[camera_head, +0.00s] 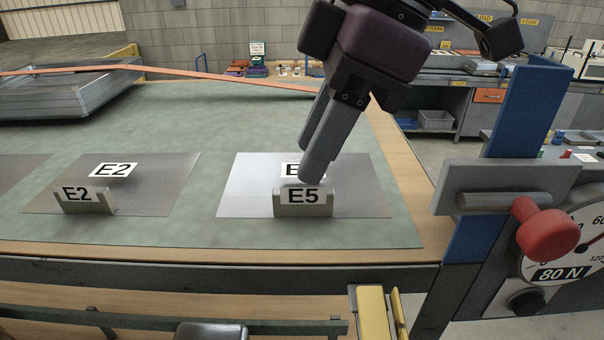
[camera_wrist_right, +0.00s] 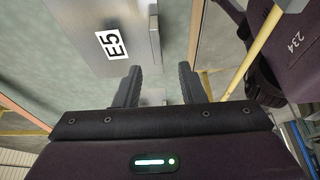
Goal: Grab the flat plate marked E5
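The flat metal plate marked E5 (camera_head: 240,190) lies on the green mat. A small grey block with an E5 label (camera_head: 303,211) stands at its front edge. My right gripper (camera_head: 309,178) reaches down over the plate, fingertips just above or behind the block; contact cannot be told. It partly hides the plate's own label. In the right wrist view my right gripper (camera_wrist_right: 158,75) has its fingers apart, and the E5 plate (camera_wrist_right: 85,55) is ahead of them, to the upper left. No object is clearly clasped. My left gripper is not in view.
A similar plate marked E2 (camera_head: 145,190) with its own block (camera_head: 85,203) lies to the left. A metal tray (camera_head: 75,95) is at the back left. A blue post (camera_head: 510,150) with a red knob (camera_head: 547,230) and dial stands at the right. Green mat is bare between the plates.

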